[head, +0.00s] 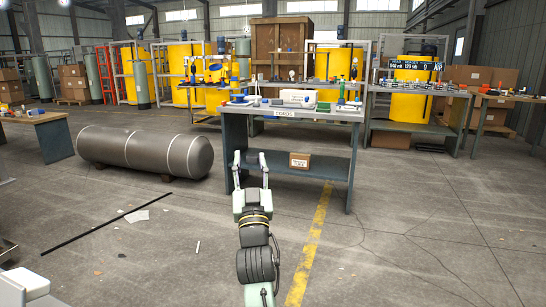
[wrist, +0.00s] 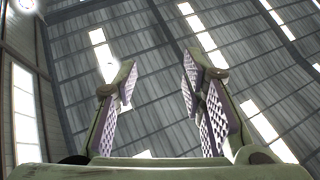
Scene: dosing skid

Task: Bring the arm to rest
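My gripper (head: 250,157) shows in the head view at the end of my raised arm, in front of the workbench. In the wrist view my gripper (wrist: 158,85) points up at the roof. Its two padded fingers stand well apart with nothing between them. The gripper is open and empty. In the head view it overlaps the bench's left legs, and I cannot tell how far it is from the bench.
A workbench (head: 340,115) with several small items stands ahead, a cardboard box (head: 299,160) on its lower shelf. A grey tank (head: 145,150) lies at the left. A dark rod (head: 105,226) lies on the floor. The floor at the right (head: 440,220) is mostly clear.

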